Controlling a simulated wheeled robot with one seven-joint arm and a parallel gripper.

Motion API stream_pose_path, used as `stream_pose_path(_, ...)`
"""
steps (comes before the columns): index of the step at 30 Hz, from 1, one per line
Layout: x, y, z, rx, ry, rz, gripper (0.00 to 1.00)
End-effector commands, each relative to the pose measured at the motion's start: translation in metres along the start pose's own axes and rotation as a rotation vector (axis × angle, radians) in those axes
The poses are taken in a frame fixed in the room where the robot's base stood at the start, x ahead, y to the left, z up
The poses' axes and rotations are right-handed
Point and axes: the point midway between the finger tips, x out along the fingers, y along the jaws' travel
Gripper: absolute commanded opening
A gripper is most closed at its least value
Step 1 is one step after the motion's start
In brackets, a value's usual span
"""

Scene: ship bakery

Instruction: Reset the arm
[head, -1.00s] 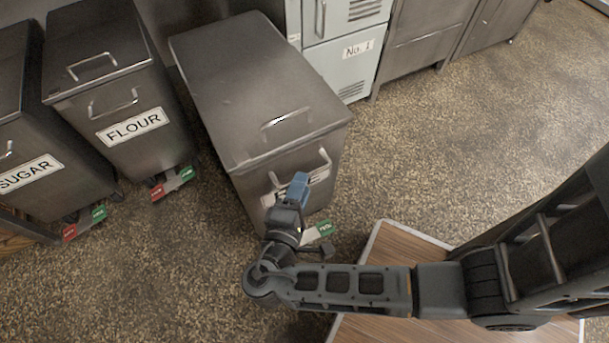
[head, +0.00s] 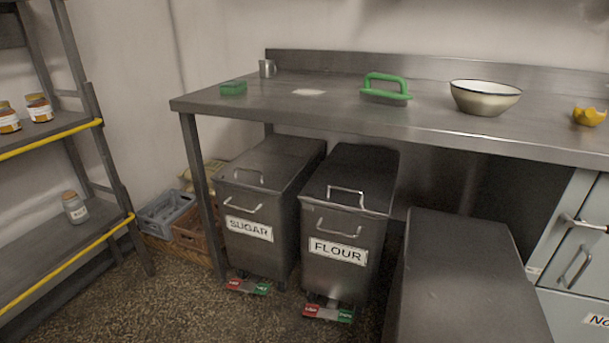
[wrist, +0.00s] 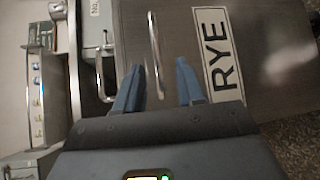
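In the head view my arm and gripper are out of frame. The top of a dark bin (head: 460,275) there stands at the lower right.
The sugar bin (head: 262,205) and flour bin (head: 345,220) stand under a steel table (head: 330,108). A bowl (head: 485,97), a green-handled tool (head: 385,90) and a green sponge (head: 233,88) are on it. A shelf rack (head: 60,265) stands at left.

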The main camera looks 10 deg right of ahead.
Motion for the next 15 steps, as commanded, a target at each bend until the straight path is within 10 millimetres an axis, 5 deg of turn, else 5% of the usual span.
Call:
stream_pose_path(8, 0.004, -0.067, 0.043, -0.043, 0.209, -0.352, 0.39)
stream_pose_path(12, -0.014, -0.093, 0.071, 0.022, 0.366, -0.598, 0.39)
stream_pose_path(15, -0.033, -0.095, 0.088, 0.111, 0.476, -0.748, 0.39)
